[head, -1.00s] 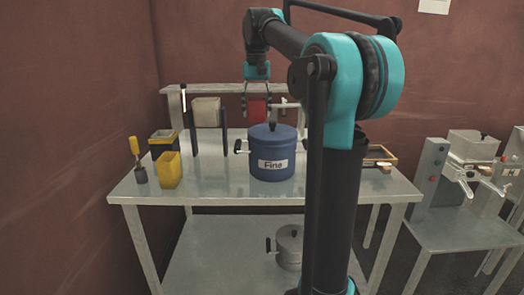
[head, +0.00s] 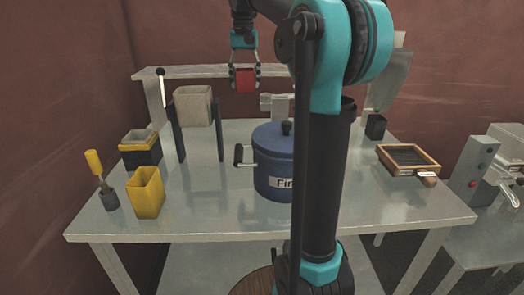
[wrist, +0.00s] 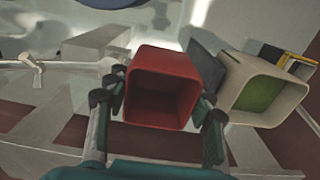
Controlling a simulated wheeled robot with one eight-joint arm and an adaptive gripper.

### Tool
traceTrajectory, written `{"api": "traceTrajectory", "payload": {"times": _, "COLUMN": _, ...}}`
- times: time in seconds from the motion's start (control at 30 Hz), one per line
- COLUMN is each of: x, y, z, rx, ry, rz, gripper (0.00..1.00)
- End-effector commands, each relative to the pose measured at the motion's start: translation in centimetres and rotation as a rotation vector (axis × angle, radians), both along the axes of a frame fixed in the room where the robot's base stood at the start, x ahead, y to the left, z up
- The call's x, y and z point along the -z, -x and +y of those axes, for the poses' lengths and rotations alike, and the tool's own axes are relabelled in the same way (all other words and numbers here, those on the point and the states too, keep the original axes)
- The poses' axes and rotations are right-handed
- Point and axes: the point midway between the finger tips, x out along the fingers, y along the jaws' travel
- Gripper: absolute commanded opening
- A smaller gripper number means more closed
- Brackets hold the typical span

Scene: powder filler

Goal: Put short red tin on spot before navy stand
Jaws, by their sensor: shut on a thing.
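The short red tin (head: 245,79) is held in the air above the back of the table, left of and above the blue pot. My gripper (head: 244,84) is shut on it, one finger on each side. In the wrist view the red tin (wrist: 163,88) shows its open, empty-looking mouth between the fingers. The stand with dark navy posts (head: 178,130) is left of the tin and carries a beige container (head: 194,105). The tabletop before the stand (head: 195,180) is bare. No marked spot is distinct there.
A blue pot (head: 272,160) labelled "Fine" stands mid-table. A yellow cup (head: 146,195), a yellow-and-black bin (head: 140,155) and a yellow-handled brush (head: 98,170) stand at left. A wood-framed sieve (head: 408,158) lies at right, with a dark cup (head: 376,127) behind it.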

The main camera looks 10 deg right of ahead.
Motion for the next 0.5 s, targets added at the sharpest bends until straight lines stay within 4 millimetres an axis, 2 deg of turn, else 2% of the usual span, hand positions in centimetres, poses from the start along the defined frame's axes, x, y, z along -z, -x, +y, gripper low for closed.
{"api": "traceTrajectory", "payload": {"times": 0.17, "x": 3.4, "y": 0.0, "z": 0.0, "rx": 0.000, "ry": 0.000, "rz": 0.000, "gripper": 0.22}}
{"api": "traceTrajectory", "payload": {"times": 0.5, "x": 11.7, "y": 0.0, "z": 0.0, "rx": 0.000, "ry": 0.000, "rz": 0.000, "gripper": 0.22}}
